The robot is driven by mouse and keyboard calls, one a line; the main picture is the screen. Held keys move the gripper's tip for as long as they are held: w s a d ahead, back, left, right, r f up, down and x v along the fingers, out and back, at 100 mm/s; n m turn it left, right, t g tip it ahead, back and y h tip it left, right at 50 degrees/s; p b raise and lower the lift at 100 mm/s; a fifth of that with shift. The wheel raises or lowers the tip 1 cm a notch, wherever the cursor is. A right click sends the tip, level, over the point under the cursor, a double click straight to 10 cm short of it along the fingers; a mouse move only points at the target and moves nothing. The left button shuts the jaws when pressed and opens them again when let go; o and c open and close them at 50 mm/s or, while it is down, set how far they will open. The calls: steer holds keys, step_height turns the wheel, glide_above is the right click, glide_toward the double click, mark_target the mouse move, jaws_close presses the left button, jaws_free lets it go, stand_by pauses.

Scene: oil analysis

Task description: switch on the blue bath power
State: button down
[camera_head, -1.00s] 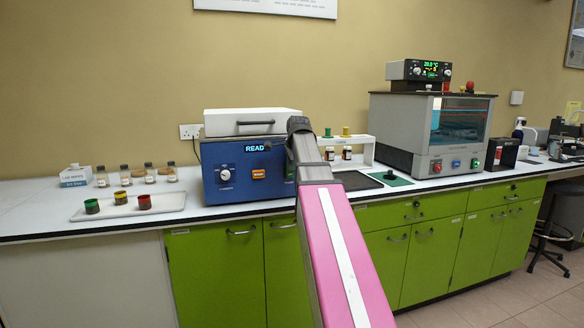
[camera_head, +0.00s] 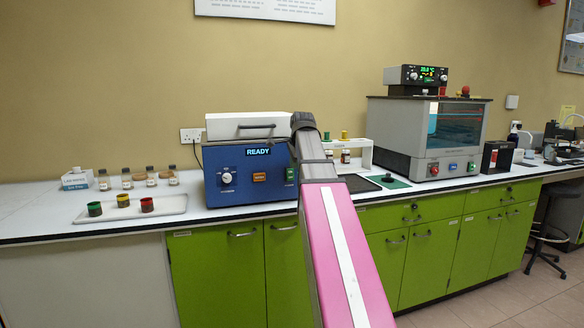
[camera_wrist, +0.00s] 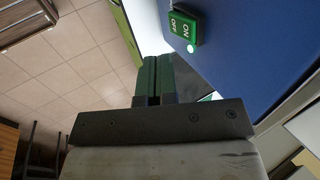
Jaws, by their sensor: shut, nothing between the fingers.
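The blue bath (camera_head: 240,190) stands on the bench with its lit READY display, a white knob and an orange button on the front. Its green power switch (camera_head: 291,174) is at the right end of that front, beside my arm. In the wrist view the green ON/OFF switch (camera_wrist: 184,25) sits on the blue panel (camera_wrist: 240,60), with a small white dot close by. My gripper (camera_wrist: 152,60) is shut and empty, its dark green fingertips apart from the switch, below and left of it in that view. In the head view my arm hides the fingers.
A white tray (camera_head: 172,207) with several coloured jars is on the left of the bench (camera_head: 60,222). A rack (camera_head: 364,152) with bottles, a dark green pad (camera_head: 398,183) and a glass-fronted grey bath (camera_head: 410,130) stand to the right. Green cupboards (camera_head: 215,280) are below.

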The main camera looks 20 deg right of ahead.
step_height(320, 180, up, 9)
steer(key=shift+d, duration=0.15)
steer(key=shift+s+f, duration=0.1)
steer(key=shift+f, duration=0.15)
stand_by(0.4)
steer(key=s+a+f+n+g, duration=0.1)
steer(key=a+f+n, duration=0.15)
steer(key=f, duration=0.75)
steer(key=s+a+f+n+g, duration=0.1)
steer(key=a+f+n, duration=0.15)
steer(key=f, duration=0.85)
steer(key=s+a+f+n, duration=0.1)
steer(key=a+f+n, duration=0.15)
steer(key=f, duration=0.75)
steer(key=s+a+f+n+g, duration=0.1)
steer(key=s+a+f+n, duration=0.1)
steer(key=s+f, duration=0.3)
steer(key=s+a+f+n+g, duration=0.1)
steer(key=s+f+n, duration=0.4)
steer(key=f, duration=0.7)
steer(key=s+a+f+n+g, duration=0.1)
steer(key=s+a+f+n, duration=0.2)
steer(key=s+f, duration=0.4)
step_height(320, 180, down, 2)
steer(key=shift+s+a+f, duration=0.15)
steer(key=shift+s+f, duration=0.05)
steer(key=c, duration=1.8)
jaws_free()
steer(key=shift+n, duration=0.25)
